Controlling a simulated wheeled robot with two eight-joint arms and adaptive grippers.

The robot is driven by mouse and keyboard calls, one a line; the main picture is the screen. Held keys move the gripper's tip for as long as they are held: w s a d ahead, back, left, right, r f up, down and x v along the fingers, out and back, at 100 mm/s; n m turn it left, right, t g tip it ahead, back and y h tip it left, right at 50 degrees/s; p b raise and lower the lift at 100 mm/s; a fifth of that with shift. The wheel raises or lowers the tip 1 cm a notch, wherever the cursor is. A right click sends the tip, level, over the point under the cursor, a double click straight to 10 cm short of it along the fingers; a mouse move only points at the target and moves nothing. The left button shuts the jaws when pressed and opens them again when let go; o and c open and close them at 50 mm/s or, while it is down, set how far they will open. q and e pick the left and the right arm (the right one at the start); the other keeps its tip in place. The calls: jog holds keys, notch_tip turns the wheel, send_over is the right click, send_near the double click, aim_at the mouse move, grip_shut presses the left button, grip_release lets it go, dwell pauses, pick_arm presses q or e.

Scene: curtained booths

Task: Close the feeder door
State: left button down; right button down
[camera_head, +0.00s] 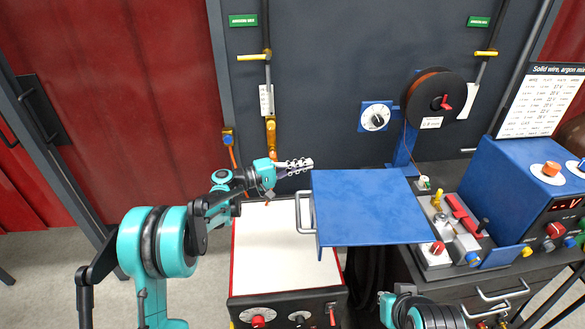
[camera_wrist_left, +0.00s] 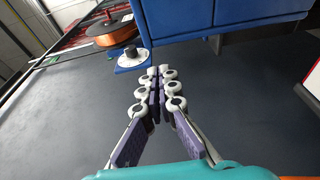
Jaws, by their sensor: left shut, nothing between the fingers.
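A flat blue panel (camera_head: 368,207) with a light metal handle (camera_head: 304,212) on its left edge spans the middle of the head view; it looks like the feeder door, standing away from the wire feed mechanism (camera_head: 447,228) at its right. My left gripper (camera_head: 307,163) is shut and empty, just behind the panel's far left corner and apart from the handle as far as I can tell. In the left wrist view, the shut fingers (camera_wrist_left: 158,73) point toward a blue surface (camera_wrist_left: 215,22) with a seam. My right gripper is not in view.
A white-topped table (camera_head: 272,245) with front knobs stands below the panel. A blue power unit (camera_head: 530,180) stands at right. Red curtain (camera_head: 100,110) hangs at left.

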pick_arm(q)
jog(key=shift+s+d+r, duration=0.1)
jog(key=shift+s, duration=1.15)
jog(key=shift+s, duration=0.1)
